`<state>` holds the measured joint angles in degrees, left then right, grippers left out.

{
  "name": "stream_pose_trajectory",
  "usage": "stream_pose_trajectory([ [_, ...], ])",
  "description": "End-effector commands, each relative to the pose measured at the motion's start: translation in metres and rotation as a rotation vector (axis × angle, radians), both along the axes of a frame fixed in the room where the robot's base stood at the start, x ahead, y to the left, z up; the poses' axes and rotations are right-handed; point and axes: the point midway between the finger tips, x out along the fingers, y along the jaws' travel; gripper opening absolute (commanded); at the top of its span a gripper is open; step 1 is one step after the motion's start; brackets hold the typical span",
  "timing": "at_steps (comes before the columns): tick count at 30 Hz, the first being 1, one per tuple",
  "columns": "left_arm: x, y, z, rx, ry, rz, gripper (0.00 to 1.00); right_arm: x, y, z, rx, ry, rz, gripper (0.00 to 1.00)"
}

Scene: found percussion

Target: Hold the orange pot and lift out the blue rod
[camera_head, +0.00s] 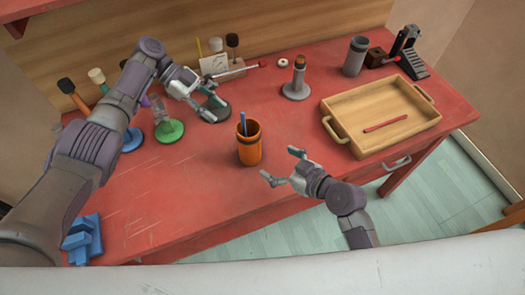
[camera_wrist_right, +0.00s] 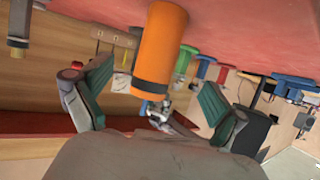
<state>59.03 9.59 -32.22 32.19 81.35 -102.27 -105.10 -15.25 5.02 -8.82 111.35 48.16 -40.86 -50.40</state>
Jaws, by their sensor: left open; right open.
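The orange pot (camera_head: 249,148) stands upright on the red table near its front edge, with a dark band near its rim. The blue rod (camera_head: 244,124) sticks up out of the pot, leaning slightly; its lower part is hidden inside. My right gripper (camera_head: 281,165) is open and empty, just right of the pot, fingers toward it. In the right wrist view the pot (camera_wrist_right: 161,45) shows upside down beyond and between the open fingers, apart from them. My left gripper (camera_head: 207,97) is open and empty, behind and left of the pot.
A wooden tray (camera_head: 341,139) holding a red stick (camera_head: 385,124) stands at the right. A green-based stand (camera_head: 170,131) and other stands are at the left. A grey stand (camera_head: 296,89) and grey cup (camera_head: 355,56) are farther back. Blue blocks (camera_head: 83,238) lie front left.

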Motion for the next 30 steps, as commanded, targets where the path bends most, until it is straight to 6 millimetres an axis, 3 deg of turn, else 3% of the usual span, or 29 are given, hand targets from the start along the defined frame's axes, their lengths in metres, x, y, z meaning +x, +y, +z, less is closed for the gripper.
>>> stream_pose_trajectory([
  [16,0.000,0.000,0.000,0.000,0.000,0.000,0.42,0.072,0.060,-0.038,0.001,0.001,-0.002,0.96],
  [30,0.000,0.000,0.000,0.000,0.000,0.000,0.42,0.085,0.072,-0.046,0.000,0.001,-0.001,0.96],
])
